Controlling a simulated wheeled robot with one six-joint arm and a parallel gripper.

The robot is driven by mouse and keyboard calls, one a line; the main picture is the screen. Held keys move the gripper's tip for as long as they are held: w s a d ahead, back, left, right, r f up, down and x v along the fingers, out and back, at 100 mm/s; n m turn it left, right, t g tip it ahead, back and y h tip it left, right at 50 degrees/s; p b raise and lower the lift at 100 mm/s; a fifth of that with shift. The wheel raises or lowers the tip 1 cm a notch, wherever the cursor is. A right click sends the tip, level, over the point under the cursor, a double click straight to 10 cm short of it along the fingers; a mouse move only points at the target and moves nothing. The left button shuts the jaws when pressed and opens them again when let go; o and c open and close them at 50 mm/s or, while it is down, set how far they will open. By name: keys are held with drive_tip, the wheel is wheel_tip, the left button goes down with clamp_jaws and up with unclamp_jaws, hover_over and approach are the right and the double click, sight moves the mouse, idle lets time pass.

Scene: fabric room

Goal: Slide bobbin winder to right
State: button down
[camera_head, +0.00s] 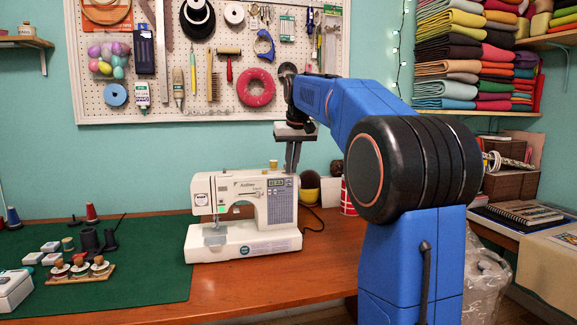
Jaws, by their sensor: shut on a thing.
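A white sewing machine (245,213) stands on the wooden table, in the middle of the head view. My gripper (292,170) points down over the top right end of the machine, its fingers close together. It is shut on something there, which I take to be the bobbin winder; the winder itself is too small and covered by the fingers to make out. A small yellowish spool (273,164) stands on the machine's top, just left of the fingers. My blue arm reaches in from the right and hides what is behind it.
A green mat (130,262) on the left of the table holds spools, small boxes and a wooden rack (88,274). A dark round pot (310,187) and a red-white tin (347,200) stand behind the machine on the right. The wooden table (325,262) is bare in front.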

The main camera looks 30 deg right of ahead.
drive_tip(key=shift+d, duration=0.1)
drive_tip(key=c, duration=1.9)
unclamp_jaws()
drive_tip(key=shift+d, duration=0.1)
drive_tip(key=shift+o, duration=0.2)
drive_tip(key=v, duration=1.7)
drive_tip(key=shift+s+r, duration=0.2)
drive_tip(key=s+a+f+n, duration=0.1)
drive_tip(key=s+a+f, duration=0.55)
drive_tip(key=f, duration=0.25)
drive_tip(key=s+a+f+n, duration=0.1)
drive_tip(key=s+a+f, duration=0.4)
drive_tip(key=s+f, duration=0.3)
drive_tip(key=s+a+f, duration=0.2)
drive_tip(key=s+f, duration=0.4)
drive_tip(key=f, duration=0.3)
drive_tip(key=s+a+f, duration=0.2)
drive_tip(key=s+f, duration=0.4)
drive_tip(key=f, duration=0.4)
drive_tip(key=s+a+f+n+y, duration=0.1)
drive_tip(key=s+a+f, duration=0.2)
drive_tip(key=s+f, duration=0.3)
wheel_tip(320, 180, down, 3)
drive_tip(key=shift+s+f+t, duration=0.2)
drive_tip(key=shift+s+t, duration=0.1)
drive_tip(key=shift+s, duration=0.1)
